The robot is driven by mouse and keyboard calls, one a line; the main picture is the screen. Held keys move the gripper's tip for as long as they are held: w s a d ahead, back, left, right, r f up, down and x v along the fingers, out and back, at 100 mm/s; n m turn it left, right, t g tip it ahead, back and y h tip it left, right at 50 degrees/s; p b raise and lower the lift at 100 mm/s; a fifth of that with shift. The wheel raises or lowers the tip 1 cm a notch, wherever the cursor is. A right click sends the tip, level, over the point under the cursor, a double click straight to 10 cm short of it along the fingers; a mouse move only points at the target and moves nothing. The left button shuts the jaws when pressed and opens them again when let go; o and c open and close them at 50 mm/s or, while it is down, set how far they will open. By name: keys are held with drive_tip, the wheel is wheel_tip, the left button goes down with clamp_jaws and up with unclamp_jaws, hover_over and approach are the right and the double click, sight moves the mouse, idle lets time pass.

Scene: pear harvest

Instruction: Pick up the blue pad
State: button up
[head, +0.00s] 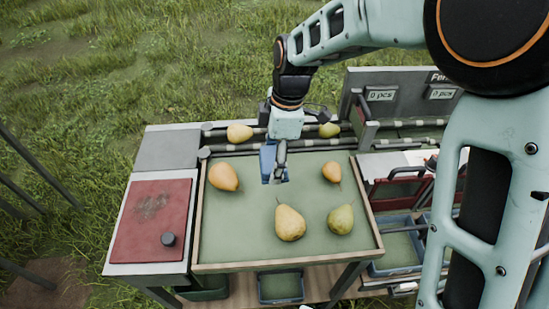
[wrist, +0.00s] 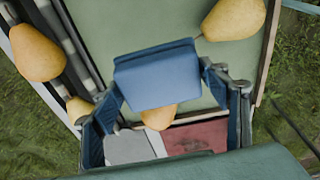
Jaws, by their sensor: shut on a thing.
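The blue pad (wrist: 158,76) fills the middle of the wrist view, between the two blue-grey fingers of my gripper (wrist: 160,68). The fingers are shut on it at its two sides. In the head view, my gripper (head: 280,170) points down over the back middle of the green tray, and the blue pad (head: 267,160) shows partly behind it. The pad's underside is hidden. I cannot tell exactly how high the pad is above the tray floor.
The wood-rimmed green tray (head: 255,262) holds several pears, including one at left (head: 223,177) and one in front (head: 290,223). A red panel (head: 150,220) lies left. Rails with two pears run behind.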

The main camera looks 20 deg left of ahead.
drive_tip(key=s+d+r, duration=0.2)
drive_tip(key=s+r, duration=0.1)
drive_tip(key=s, duration=0.4)
drive_tip(key=shift+s+d+r+b, duration=0.15)
drive_tip(key=shift+s+d+b, duration=0.1)
drive_tip(key=shift+b, duration=0.2)
drive_tip(key=o, duration=0.5)
drive_tip(key=c, duration=0.4)
drive_tip(key=shift+o, duration=0.2)
drive_tip(key=shift+w, duration=0.1)
